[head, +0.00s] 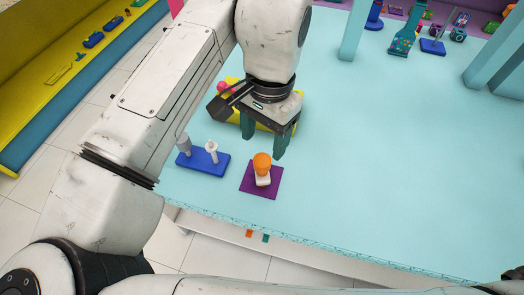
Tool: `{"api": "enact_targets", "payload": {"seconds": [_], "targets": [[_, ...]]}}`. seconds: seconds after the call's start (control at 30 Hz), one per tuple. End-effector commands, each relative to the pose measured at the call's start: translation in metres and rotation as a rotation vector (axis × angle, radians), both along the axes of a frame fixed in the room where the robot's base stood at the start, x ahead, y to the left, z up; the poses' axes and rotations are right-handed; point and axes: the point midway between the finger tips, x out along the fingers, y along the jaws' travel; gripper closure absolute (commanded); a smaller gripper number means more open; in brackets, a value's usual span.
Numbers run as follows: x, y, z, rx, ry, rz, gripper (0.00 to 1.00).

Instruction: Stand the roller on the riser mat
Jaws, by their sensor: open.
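A purple square mat (277,181) lies near the table's front edge; I take it for the riser mat. A small piece with an orange rounded top and a white lower part (262,163) is on the mat and looks upright. It may be the roller, but I cannot be sure. My gripper (265,142) hangs just above and behind this piece in the picture, pointing down. Its two green fingers are apart with nothing visible between them. Whether the fingers touch the piece cannot be told; they appear clear of it.
A blue holder (214,168) with a grey and a white upright piece stands left of the mat. A yellow object (232,115) and a pink one (221,86) are partly hidden behind my gripper. The light blue table (390,170) is clear to the right.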

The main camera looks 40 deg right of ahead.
Motion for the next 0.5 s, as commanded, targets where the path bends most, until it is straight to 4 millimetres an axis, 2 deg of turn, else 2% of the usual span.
{"api": "enact_targets", "payload": {"seconds": [0.1, 0.2, 0.5], "targets": [[0.001, -0.002, 0.020, 0.000, -0.002, -0.001, 0.36], [0.001, -0.004, 0.031, 0.000, -0.001, 0.000, 0.36], [0.001, -0.004, 0.041, 0.001, 0.000, 0.000, 0.36]]}}
